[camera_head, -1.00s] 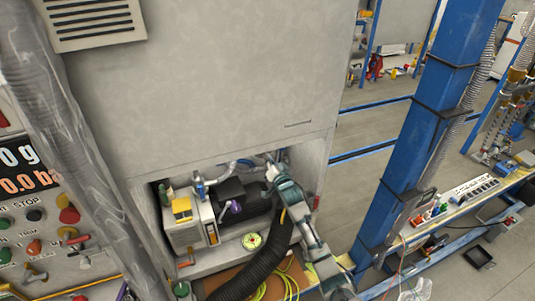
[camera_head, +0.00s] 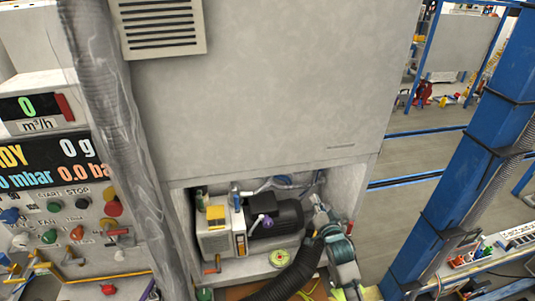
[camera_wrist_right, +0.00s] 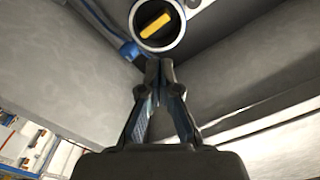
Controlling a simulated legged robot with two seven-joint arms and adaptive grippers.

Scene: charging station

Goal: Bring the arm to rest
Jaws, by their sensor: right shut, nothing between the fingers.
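My right gripper (camera_head: 318,203) is at the right side of the open bay under the grey cabinet, in front of the dark pump motor's right end. In the right wrist view my right gripper (camera_wrist_right: 159,68) has its two fingers together at the tips, shut and empty. Just beyond the tips is a round white-rimmed port with a yellow handle (camera_wrist_right: 155,25). I cannot tell whether the fingers touch it. My right arm (camera_head: 342,262) comes up from the lower edge of the head view. My left gripper is not in view.
The grey cabinet (camera_head: 270,90) hangs over the bay. The pump (camera_head: 219,228) stands inside it, with a black corrugated hose (camera_head: 290,275) in front. A control panel (camera_head: 75,215) is at the left. A blue post (camera_head: 470,160) stands at the right.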

